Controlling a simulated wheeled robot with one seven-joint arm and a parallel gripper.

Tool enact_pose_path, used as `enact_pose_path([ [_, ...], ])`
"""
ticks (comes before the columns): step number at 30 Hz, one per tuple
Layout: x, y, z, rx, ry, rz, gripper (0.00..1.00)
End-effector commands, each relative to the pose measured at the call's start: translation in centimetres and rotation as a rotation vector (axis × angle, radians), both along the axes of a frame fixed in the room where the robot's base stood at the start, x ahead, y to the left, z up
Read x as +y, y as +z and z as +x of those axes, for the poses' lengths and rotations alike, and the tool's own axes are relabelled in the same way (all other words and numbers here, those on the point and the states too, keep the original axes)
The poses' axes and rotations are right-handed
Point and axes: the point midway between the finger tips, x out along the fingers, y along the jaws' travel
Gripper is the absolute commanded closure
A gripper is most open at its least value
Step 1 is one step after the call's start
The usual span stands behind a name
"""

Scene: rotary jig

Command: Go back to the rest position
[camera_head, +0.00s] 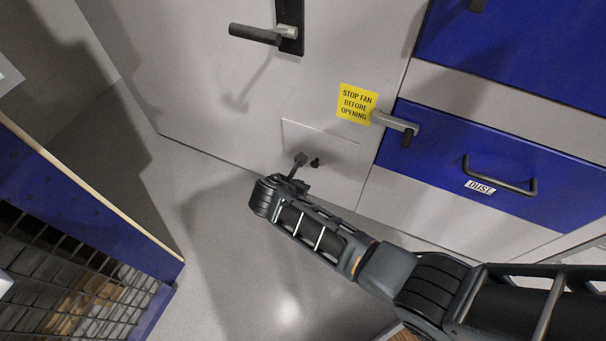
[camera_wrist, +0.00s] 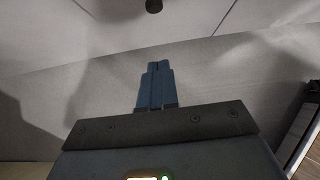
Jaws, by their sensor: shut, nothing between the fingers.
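My gripper (camera_wrist: 157,66) shows in the wrist view with its two narrow fingers together and nothing between them. Its tips point toward a pale wall and floor and touch nothing that I can see. In the head view my arm is bent and reaches in from the lower right. Its far end is close to the low pale panel (camera_head: 335,150), and the fingers cannot be made out clearly there. A small dark knob (camera_head: 315,162) sits on that panel. A dark round knob (camera_wrist: 153,5) also shows at the top of the wrist view, ahead of the fingertips.
A grey door handle (camera_head: 256,34) is at the top. A yellow sign (camera_head: 357,103) is beside a grey latch (camera_head: 396,123). A blue drawer (camera_head: 440,165) marked DUST is at the right. A blue mesh-sided unit (camera_head: 90,215) stands at the left. Grey floor (camera_head: 215,245) lies open between.

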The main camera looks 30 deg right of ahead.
Motion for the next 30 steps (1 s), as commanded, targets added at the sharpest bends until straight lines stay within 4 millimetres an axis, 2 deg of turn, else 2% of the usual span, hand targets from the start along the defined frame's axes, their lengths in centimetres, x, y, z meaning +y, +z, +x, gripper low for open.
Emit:
enact_pose_path([
  [1, 0.5, 0.9, -0.3, -0.001, 0.001, 0.001, 1.0],
  [7, 1.5, 1.9, -1.1, -0.001, 0.001, 0.001, 1.0],
  [16, 1.7, 2.0, -1.2, -0.001, 0.0, 0.001, 1.0],
  [19, 2.2, 1.4, -2.0, -0.012, -0.01, 0.032, 1.0],
  [23, 4.1, -0.3, -5.1, -0.07, -0.058, 0.164, 1.0],
  [27, 6.9, -1.7, -10.2, -0.175, -0.173, 0.392, 1.0],
  [30, 8.4, -1.8, -13.8, -0.254, -0.275, 0.557, 1.0],
])
